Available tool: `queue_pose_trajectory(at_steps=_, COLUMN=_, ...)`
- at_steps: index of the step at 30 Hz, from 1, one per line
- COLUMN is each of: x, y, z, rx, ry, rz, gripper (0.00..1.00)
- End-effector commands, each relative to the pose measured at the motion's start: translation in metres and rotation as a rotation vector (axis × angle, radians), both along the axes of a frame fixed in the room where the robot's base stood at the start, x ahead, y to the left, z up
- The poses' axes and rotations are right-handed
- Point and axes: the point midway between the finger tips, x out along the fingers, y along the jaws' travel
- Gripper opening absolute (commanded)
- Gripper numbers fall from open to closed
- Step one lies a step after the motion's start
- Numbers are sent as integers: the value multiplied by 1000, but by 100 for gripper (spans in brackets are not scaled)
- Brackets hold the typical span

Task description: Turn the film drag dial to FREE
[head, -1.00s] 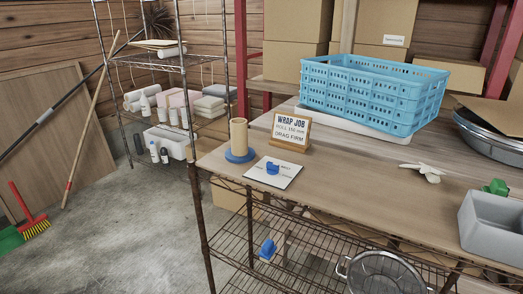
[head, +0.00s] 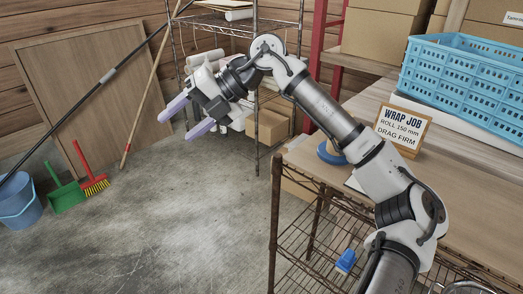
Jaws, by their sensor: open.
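My gripper (head: 190,117) is open and empty, held up over the floor to the left of the table. Its two pale lilac fingers point down and left, well apart from anything on the table. The white plate with the blue dial (head: 354,184) is almost wholly hidden behind my arm; only an edge of the white plate shows. A blue round base (head: 328,152) peeks out beside my arm. The WRAP JOB sign (head: 402,124) stands behind on the table and reads "ROLL 150 mm, DRAG FIRM". The dial's setting cannot be seen.
A blue crate (head: 465,85) stands at the table's back right. A wire shelf below the table holds a blue object (head: 345,261). A red broom (head: 88,170), a green dustpan (head: 64,188) and a blue bucket (head: 17,203) stand at the left. The middle floor is clear.

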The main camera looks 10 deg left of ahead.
Motion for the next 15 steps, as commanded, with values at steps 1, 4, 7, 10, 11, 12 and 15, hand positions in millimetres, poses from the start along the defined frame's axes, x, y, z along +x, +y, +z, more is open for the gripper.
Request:
queue_pose_trajectory(at_steps=1, x=35, y=-53, z=-7, rx=-148, ry=-10, rz=-143, gripper=56)
queue_pose_trajectory(at_steps=4, x=76, y=-166, z=-15, rx=-432, ry=23, rz=-415, gripper=56)
queue_pose_trajectory(at_steps=7, x=85, y=-269, z=-10, rx=-659, ry=84, rz=-657, gripper=56)
queue_pose_trajectory(at_steps=10, x=76, y=-347, z=2, rx=-820, ry=151, rz=-847, gripper=56)
queue_pose_trajectory(at_steps=11, x=72, y=-365, z=6, rx=-857, ry=168, rz=-891, gripper=56)
queue_pose_trajectory(at_steps=12, x=66, y=-384, z=10, rx=-898, ry=190, rz=-940, gripper=56)
queue_pose_trajectory(at_steps=15, x=56, y=-415, z=18, rx=-962, ry=228, rz=-1024, gripper=56)
